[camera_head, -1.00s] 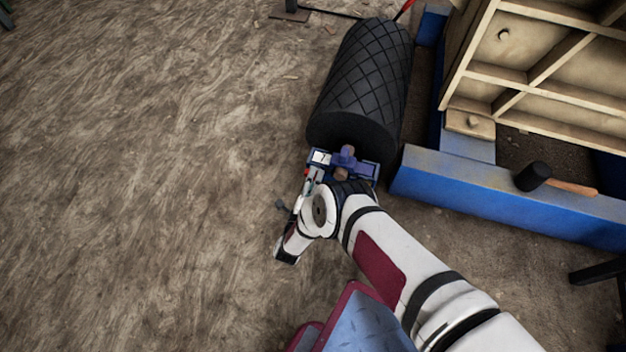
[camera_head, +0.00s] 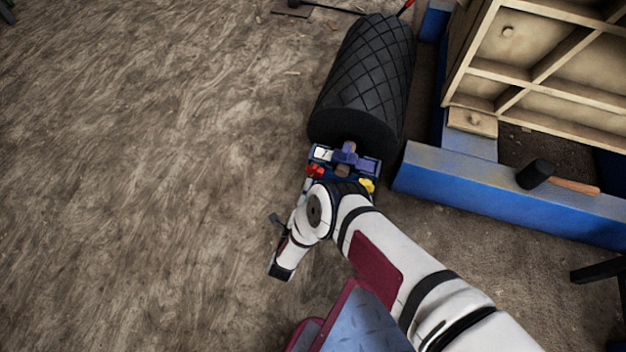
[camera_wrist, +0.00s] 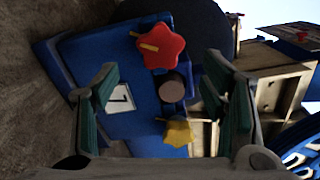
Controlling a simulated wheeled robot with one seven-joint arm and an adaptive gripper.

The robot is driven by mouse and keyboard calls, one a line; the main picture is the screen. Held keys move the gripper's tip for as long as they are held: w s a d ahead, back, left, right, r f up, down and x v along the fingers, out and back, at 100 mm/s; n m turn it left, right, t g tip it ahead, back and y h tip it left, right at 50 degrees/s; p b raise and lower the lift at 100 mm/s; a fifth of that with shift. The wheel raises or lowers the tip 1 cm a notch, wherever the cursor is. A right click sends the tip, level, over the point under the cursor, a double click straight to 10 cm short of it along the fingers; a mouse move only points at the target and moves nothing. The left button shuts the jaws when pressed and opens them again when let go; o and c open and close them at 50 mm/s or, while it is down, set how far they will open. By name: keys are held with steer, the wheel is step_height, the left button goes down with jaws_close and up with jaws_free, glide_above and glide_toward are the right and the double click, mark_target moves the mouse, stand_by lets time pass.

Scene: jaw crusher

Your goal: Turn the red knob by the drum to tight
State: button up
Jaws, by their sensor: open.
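The red knob (camera_wrist: 162,46) is star-shaped with a yellow mark on its left side, on a blue housing (camera_wrist: 135,75) in the wrist view. In the head view the red knob (camera_head: 316,170) sits at the left front of the housing, at the near end of the black ribbed drum (camera_head: 365,80). My gripper (camera_wrist: 160,72) is open and empty, its green-padded fingers apart. The knob shows above the middle of the gap, not touched by either finger. The arm hides part of the housing in the head view.
A yellow star knob (camera_wrist: 178,132) sits below the red one, with a round grey boss (camera_wrist: 172,90) between them. A blue beam (camera_head: 480,185) with a mallet (camera_head: 535,174) on it lies right of the drum, near a wooden frame (camera_head: 530,85). Open ground lies left.

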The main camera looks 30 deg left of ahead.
steer(key=v, duration=0.6)
stand_by(0.4)
